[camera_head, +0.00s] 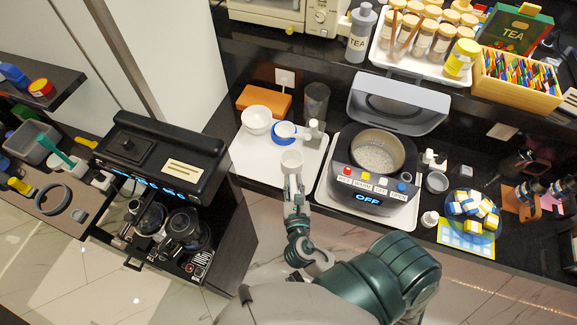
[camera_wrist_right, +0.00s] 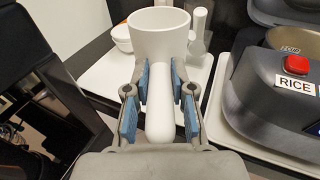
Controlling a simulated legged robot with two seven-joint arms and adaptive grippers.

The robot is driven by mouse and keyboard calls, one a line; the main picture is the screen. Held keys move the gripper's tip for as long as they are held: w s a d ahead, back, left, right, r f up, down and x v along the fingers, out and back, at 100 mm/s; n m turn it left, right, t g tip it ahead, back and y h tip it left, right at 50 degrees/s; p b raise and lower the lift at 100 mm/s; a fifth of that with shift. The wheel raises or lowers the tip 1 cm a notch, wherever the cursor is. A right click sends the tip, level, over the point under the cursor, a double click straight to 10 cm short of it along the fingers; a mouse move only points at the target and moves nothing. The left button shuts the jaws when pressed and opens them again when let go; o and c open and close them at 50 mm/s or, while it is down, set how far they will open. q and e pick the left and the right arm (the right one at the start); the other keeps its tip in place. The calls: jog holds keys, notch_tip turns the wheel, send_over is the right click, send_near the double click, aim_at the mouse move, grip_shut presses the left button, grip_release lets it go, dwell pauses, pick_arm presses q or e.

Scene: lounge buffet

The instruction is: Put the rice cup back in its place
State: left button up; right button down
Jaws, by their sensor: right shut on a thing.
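The rice cup (camera_head: 292,161) is white with a long handle. In the right wrist view the cup (camera_wrist_right: 160,38) is upright, and its handle runs back between my blue finger pads. My right gripper (camera_head: 294,186) is shut on the handle; it also shows in the right wrist view (camera_wrist_right: 161,78). The cup is over the front part of the white tray (camera_head: 248,158); I cannot tell whether it touches it. My left gripper is not in view.
The rice cooker (camera_head: 341,178) stands open on the right, its display reading OFF. A dark glass (camera_head: 316,98) and an orange box (camera_head: 264,101) are behind. A coffee machine (camera_head: 160,148) stands left.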

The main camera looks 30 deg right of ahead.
aim_at(297, 160)
jog(key=shift+h, duration=0.3)
jog(key=x, duration=0.2)
jog(key=d+x, duration=0.1)
jog(key=x, duration=0.5)
jog(key=shift+s+d, duration=0.35)
jog(key=w+d+f, duration=0.3)
jog(key=w+f, duration=0.1)
jog(key=w, duration=0.3)
jog(key=shift+d+f+b, duration=0.2)
jog(key=shift+f+b, duration=0.1)
jog(key=shift+b, duration=0.05)
jog(key=c, duration=1.1)
grip_release()
jog(key=shift+w, duration=0.15)
jog(key=shift+o, duration=0.6)
jog(key=shift+a, duration=0.15)
jog(key=shift+a+r, duration=0.1)
